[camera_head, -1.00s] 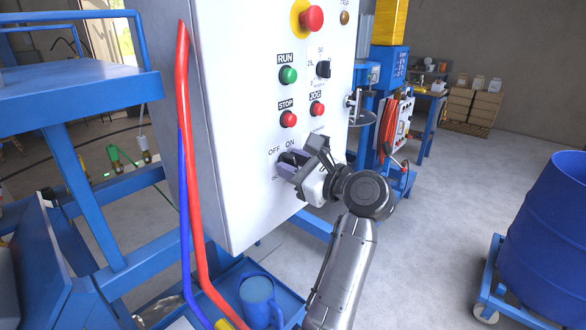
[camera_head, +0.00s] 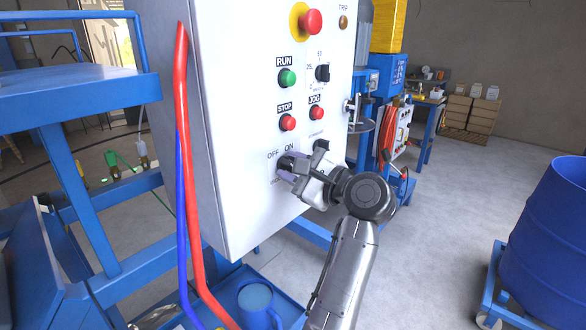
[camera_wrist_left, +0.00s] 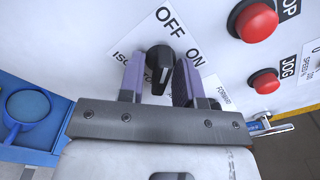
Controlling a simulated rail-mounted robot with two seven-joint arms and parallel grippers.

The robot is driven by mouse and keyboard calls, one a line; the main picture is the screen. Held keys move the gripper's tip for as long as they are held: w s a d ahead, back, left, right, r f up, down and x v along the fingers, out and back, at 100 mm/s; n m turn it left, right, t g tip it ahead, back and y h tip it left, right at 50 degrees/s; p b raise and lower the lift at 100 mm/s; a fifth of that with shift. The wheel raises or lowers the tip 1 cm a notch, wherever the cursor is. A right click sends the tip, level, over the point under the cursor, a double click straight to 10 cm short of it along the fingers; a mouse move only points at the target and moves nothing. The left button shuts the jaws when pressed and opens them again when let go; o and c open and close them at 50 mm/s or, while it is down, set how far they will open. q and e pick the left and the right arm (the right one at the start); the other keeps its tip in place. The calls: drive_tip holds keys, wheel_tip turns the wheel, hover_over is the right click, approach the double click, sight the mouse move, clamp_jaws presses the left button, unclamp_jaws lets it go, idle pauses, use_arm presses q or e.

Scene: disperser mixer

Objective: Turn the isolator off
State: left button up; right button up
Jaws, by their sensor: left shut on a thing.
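The isolator knob (camera_head: 285,163) is a small black rotary switch low on the white control panel. OFF and ON labels stand above it in the head view. My left gripper (camera_head: 291,172) is at the panel, shut on this knob. In the left wrist view, the black isolator knob (camera_wrist_left: 160,60) sits between the two purple-grey fingers of the left gripper (camera_wrist_left: 162,78), below the OFF label and left of ON. Its lower part runs down between the fingers. I cannot tell exactly which label it points to. My right gripper is not in view.
Above are the STOP button (camera_head: 288,123), JOG button (camera_head: 316,113), green RUN button (camera_head: 288,77) and red emergency stop (camera_head: 312,21). Another black knob (camera_head: 321,146) is close right of the gripper. Red and blue hoses (camera_head: 184,120) run along the panel's left edge. A blue drum (camera_head: 550,240) stands right.

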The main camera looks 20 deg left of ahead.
use_arm(q)
drive_tip(key=o, duration=0.5)
drive_tip(key=shift+o, duration=0.3)
drive_tip(key=shift+d, duration=0.1)
drive_tip(key=p+v, duration=0.3)
drive_tip(key=v, duration=1)
drive_tip(key=shift+d, duration=0.35)
drive_tip(key=shift+s, duration=0.1)
